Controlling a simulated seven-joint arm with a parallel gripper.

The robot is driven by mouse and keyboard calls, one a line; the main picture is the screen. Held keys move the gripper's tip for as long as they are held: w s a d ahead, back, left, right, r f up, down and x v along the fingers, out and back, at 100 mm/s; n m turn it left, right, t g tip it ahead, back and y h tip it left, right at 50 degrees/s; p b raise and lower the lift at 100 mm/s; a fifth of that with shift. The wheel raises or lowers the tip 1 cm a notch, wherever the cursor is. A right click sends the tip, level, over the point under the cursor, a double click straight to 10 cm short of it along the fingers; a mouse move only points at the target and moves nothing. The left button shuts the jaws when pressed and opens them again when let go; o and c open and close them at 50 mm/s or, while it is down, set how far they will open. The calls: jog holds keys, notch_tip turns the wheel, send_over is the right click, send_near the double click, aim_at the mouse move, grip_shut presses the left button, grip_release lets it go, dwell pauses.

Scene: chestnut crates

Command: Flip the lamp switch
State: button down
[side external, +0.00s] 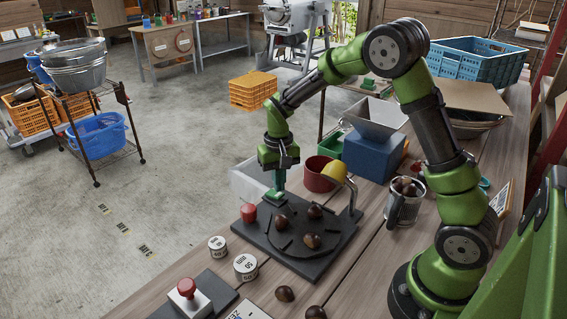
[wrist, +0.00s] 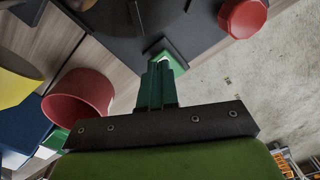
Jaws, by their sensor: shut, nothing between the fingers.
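My gripper (side external: 276,194) points down with its green fingers closed and empty, low over the far edge of a dark plate (side external: 279,258). In the wrist view the fingers (wrist: 157,75) sit close above a small green-and-white patch (wrist: 168,50) at the plate's edge; contact cannot be told. A lamp with a yellow shade (side external: 334,172) and grey stand is right of my gripper. No lamp switch can be clearly made out; the fingers may hide it. A red knob (side external: 248,213) stands on the plate, left of my gripper; it also shows in the wrist view (wrist: 243,17).
A red pot (side external: 319,177) and blue box (side external: 373,155) stand behind the plate. A pale bin (side external: 250,182) is beside my gripper. Several chestnuts lie on the plate's disc. A red push button (side external: 187,289), round weights (side external: 246,267) and a steel mug (side external: 404,203) are on the bench.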

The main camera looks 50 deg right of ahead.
aim_at(280, 195)
jog(key=shift+f, duration=1.05)
dwell(0.5)
jog(key=shift+r, duration=3.55)
jog(key=shift+s+f, duration=0.15)
jog(key=shift+f, duration=0.15)
jog(key=s+a+r+n+t+y, duration=0.1)
jog(key=s+a+r+t, duration=0.2)
jog(key=s+r, duration=0.4)
jog(key=s+a+r+n+t+y, duration=0.1)
jog(key=s+a+r+t, duration=0.3)
jog(key=s, duration=0.8)
notch_tip(280, 195, up, 3)
jog(key=shift+a+f, duration=0.1)
jog(key=shift+a, duration=0.3)
